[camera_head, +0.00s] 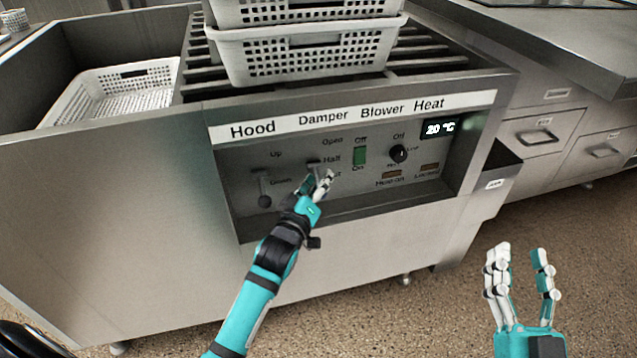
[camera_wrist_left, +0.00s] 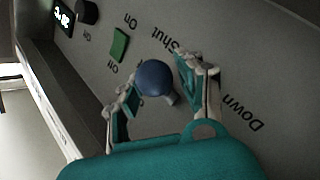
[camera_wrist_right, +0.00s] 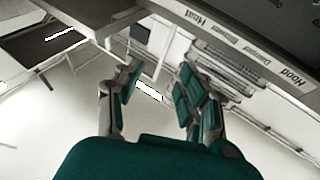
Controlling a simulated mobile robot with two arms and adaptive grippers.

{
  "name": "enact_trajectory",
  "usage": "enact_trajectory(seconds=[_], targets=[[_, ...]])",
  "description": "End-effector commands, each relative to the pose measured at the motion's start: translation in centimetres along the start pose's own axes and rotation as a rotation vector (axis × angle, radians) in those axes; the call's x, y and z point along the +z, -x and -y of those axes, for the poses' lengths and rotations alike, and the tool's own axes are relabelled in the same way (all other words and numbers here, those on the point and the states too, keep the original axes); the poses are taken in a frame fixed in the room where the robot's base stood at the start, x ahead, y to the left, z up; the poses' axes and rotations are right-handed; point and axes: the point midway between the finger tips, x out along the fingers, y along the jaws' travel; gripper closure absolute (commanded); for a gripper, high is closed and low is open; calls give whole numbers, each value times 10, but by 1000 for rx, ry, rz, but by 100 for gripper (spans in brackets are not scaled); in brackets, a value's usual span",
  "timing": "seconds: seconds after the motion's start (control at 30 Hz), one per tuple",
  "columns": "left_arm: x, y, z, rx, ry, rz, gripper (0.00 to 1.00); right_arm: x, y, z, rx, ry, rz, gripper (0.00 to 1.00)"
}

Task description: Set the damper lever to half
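The damper lever (camera_head: 313,166) is on the front panel under the "Damper" label, beside the Open, Half and Shut marks. My left gripper (camera_head: 320,184) is at it and partly hides it, so its exact setting is hard to tell. In the left wrist view the round, dark blue-grey knob of the damper lever (camera_wrist_left: 155,78) sits between the fingers of my left gripper (camera_wrist_left: 160,88), which look spread around it; firm contact is not clear. My right gripper (camera_head: 520,270) is open and empty, right of the panel above the floor; it also shows in the right wrist view (camera_wrist_right: 160,75).
The hood lever (camera_head: 264,200) is left of the damper lever, its knob low. The green blower switch (camera_head: 360,156) and black heat knob (camera_head: 398,153) are to the right. A display (camera_head: 440,128) reads 20 °C. Perforated white baskets (camera_head: 305,52) stand above the panel.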

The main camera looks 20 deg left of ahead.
Motion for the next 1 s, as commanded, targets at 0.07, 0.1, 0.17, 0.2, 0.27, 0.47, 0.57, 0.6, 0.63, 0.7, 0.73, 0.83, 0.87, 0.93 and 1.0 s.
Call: enact_trajectory(seconds=[0.07, 0.1, 0.17, 0.2, 0.27, 0.47, 0.57, 0.6, 0.63, 0.7, 0.73, 0.83, 0.87, 0.93, 1.0], targets=[[0, 0, 0, 0, 0, 0, 74, 0, 0, 0, 0, 0, 0, 60], [0, 0, 0, 0, 0, 0, 80, 0, 0, 0, 0, 0, 1, 60], [0, 0, 0, 0, 0, 0, 87, 0, 0, 0, 0, 0, 1, 60], [0, 0, 0, 0, 0, 0, 93, 0, 0, 0, 0, 0, 1, 60], [0, 0, 0, 0, 0, 0, 100, 0, 0, 0, 0, 0, 1, 60], [0, 0, 0, 1, 0, 0, 100, 0, 0, 0, 1, 0, 1, 60], [0, 0, -1, 1, 0, 0, 100, 0, 0, 0, 1, 0, 2, 60], [0, 0, -1, 2, -1, 0, 100, 0, 0, 0, 1, 0, 1, 60], [0, 0, -1, 2, -1, 0, 100, 0, 0, 0, 1, 0, 1, 60], [0, 0, -1, 2, -1, 0, 100, 0, 0, 0, 1, 0, 2, 60], [0, 0, -1, 2, -1, 0, 100, 0, 0, 0, 1, 0, 2, 60], [0, 0, -2, 0, 0, 2, 100, 2, -1, 0, 1, 0, 19, 60], [0, 0, -2, 0, 1, 3, 100, 5, 0, -1, 2, 1, 39, 60], [-1, 0, -3, -3, 4, 5, 100, 15, 2, -2, 5, 3, 96, 60], [-1, 1, -3, -7, 9, 9, 100, 25, 4, -4, 9, 5, 161, 60]])
